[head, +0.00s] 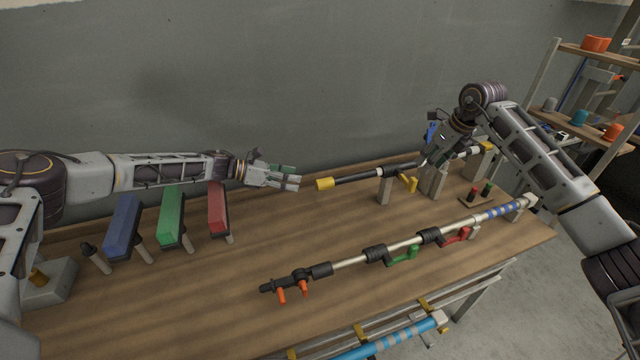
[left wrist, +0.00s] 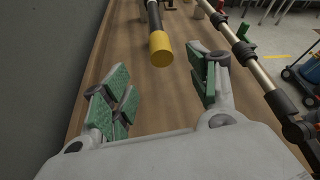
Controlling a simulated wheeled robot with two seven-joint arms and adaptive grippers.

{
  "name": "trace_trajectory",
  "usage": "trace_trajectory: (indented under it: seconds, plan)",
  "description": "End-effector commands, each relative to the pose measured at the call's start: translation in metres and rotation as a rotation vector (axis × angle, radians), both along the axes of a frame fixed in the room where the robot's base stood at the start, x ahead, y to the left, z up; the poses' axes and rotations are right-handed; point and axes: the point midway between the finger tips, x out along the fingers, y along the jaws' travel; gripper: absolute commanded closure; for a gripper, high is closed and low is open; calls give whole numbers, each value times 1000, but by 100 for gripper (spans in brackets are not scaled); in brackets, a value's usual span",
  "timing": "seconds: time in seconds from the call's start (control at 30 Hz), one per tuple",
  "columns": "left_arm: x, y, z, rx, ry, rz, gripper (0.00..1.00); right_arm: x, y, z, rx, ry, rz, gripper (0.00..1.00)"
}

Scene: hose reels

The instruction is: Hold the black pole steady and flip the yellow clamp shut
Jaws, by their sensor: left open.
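The black pole (head: 362,175) rests raised on grey supports at the back of the bench, with a yellow cap on its left end. The yellow clamp (head: 408,183) hangs at the pole's near side, right of its middle; its lever sticks out below the pole. My left gripper (head: 290,178) is open and empty, just left of the yellow cap. In the left wrist view the cap (left wrist: 161,48) lies ahead of the open fingers (left wrist: 160,88), apart from them. My right gripper (head: 428,158) is at the pole's right part; its fingers are too small to judge.
A second pole (head: 405,243) with green and red clamps lies in front. Blue (head: 124,226), green (head: 171,215) and red (head: 218,208) blocks stand at the left. The wall is close behind; the front-left wood is clear.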

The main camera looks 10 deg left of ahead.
Motion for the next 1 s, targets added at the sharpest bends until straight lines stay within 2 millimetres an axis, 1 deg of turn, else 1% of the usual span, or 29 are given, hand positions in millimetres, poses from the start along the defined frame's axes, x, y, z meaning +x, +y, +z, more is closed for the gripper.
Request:
trace_trajectory:
  seconds: [0.03,0.3,1.0]
  plan:
    - [1,-5,-2,0,1,-1,41,0,0,0,0,0,0,64]
    - [9,-25,-11,0,1,-1,41,0,0,0,0,0,0,64]
    - [29,-76,-33,3,-1,0,41,0,0,0,0,0,0,64]
